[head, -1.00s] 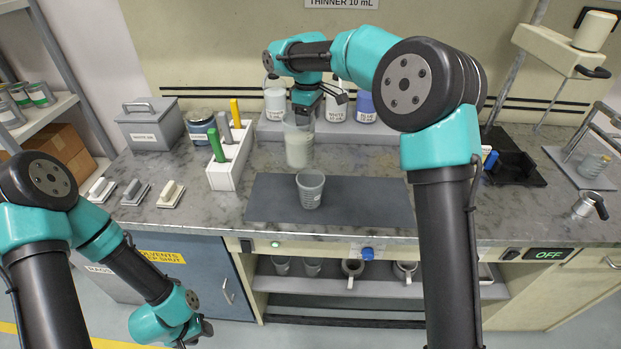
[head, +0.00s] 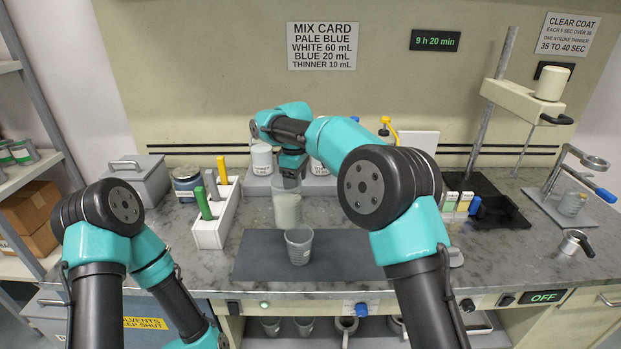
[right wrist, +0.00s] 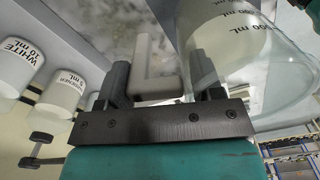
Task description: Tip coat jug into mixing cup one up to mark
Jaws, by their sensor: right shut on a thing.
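The coat jug (head: 287,208) is a clear jug with pale, milky liquid, roughly upright just behind the mixing cup. My right gripper (head: 291,172) is shut on its light handle (right wrist: 150,68); in the right wrist view the jug's marked clear wall (right wrist: 232,45) is at the right. I cannot tell whether the jug's base touches the counter. The mixing cup (head: 299,247) is a grey translucent tapered cup, upright on the dark mat (head: 345,258), apart from the jug. Its contents and mark cannot be made out. My left gripper is below the head view's edge.
A white rack (head: 209,235) with coloured-handled tools stands left of the mat. White bottles (head: 262,158) stand on a shelf behind the jug. A mix card (head: 322,46) hangs on the wall. A stand (head: 522,100) is at the right. The mat around the cup is clear.

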